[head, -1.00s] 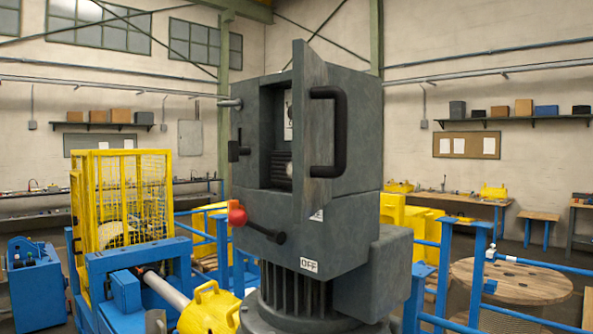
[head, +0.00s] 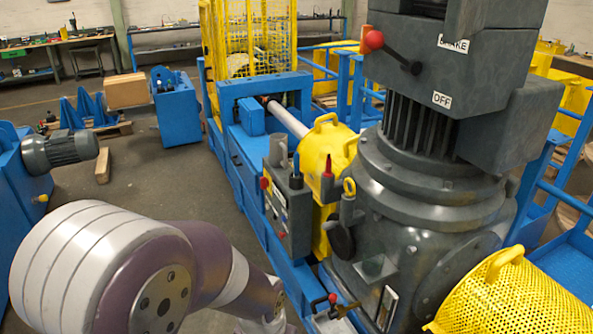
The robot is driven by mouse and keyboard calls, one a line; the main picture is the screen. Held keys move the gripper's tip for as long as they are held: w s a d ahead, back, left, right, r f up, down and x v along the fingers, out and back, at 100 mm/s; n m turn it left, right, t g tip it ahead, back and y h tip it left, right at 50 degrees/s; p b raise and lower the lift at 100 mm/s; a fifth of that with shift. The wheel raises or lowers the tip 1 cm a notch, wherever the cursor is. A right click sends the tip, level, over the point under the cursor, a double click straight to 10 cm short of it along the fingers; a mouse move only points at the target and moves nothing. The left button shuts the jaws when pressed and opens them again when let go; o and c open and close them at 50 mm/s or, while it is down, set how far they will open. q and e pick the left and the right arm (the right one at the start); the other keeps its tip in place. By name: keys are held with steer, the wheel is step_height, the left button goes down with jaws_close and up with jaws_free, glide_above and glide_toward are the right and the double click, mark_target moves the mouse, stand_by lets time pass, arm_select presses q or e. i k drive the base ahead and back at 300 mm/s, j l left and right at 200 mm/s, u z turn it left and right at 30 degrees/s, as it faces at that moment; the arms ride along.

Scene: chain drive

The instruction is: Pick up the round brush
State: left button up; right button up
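I cannot clearly make out the round brush in the head view. My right gripper is out of view.
The large grey motor housing (head: 432,200) stands to the right of the holder. A perforated yellow guard (head: 510,300) is at the lower right. A small tray with a red-knobbed item (head: 332,299) is at the bottom. Open floor lies left of the blue frame.

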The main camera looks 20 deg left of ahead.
mark_target(296, 156)
steer(key=i+j+z, duration=0.15)
steer(key=z, duration=0.7)
steer(key=i+j+z, duration=0.2)
steer(key=j+z, duration=0.15)
steer(key=j, duration=0.55)
steer(key=j+z, duration=0.35)
steer(key=j, duration=0.6)
steer(key=j+z, duration=0.4)
steer(key=j, duration=0.55)
steer(key=k+j, duration=0.1)
steer(key=j, duration=1.95)
steer(key=k, duration=0.05)
